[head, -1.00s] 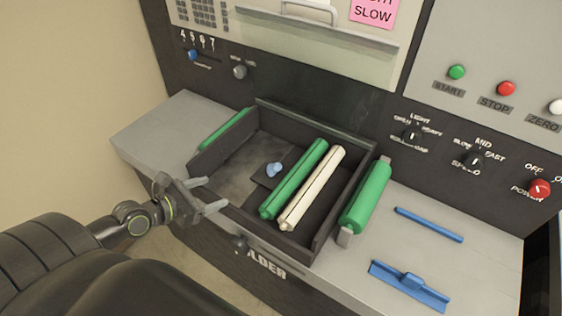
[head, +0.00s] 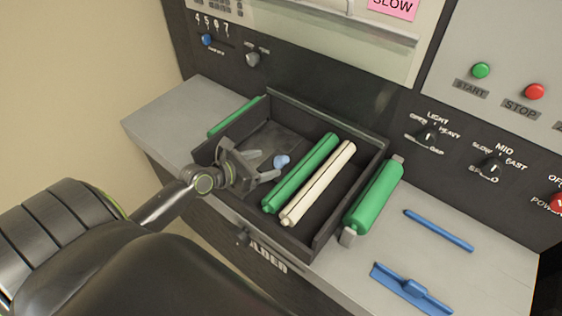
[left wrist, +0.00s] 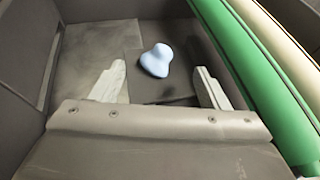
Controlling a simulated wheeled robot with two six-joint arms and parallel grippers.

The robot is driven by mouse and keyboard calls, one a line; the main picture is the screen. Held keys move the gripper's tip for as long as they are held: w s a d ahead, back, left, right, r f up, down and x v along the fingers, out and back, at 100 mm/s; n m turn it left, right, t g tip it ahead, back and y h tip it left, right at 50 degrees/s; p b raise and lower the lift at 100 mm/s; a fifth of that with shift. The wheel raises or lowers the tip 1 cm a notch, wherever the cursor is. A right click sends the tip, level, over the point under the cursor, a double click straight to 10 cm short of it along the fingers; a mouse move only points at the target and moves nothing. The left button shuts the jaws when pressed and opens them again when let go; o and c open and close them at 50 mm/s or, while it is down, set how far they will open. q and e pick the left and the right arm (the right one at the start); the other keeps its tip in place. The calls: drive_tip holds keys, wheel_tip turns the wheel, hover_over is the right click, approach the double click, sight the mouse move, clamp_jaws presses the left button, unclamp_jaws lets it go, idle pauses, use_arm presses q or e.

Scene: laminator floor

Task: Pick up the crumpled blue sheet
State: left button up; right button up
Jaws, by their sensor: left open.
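The crumpled blue sheet (head: 281,161) is a small pale-blue lump on the floor of the dark open tray (head: 318,243). In the left wrist view the sheet (left wrist: 156,60) lies ahead of the fingertips, roughly midway between them. My left gripper (head: 267,165) is open and empty over the tray's left part, its fingers pointing at the sheet. In the left wrist view the gripper (left wrist: 160,82) shows its two fingers spread apart, not touching the sheet. My right gripper is not in view.
A green roller (head: 302,172) and a cream roller (head: 318,184) lie in the tray just right of the sheet. Another green roller (head: 374,197) lies outside the tray's right wall. Blue tools (head: 438,230) (head: 410,288) lie on the grey counter at right.

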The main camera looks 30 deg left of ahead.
sight(276, 161)
use_arm(q)
drive_tip(key=shift+x, duration=3.2)
drive_tip(key=shift+s+a, duration=0.1)
drive_tip(key=shift+a, duration=0.05)
drive_tip(key=c, duration=1.1)
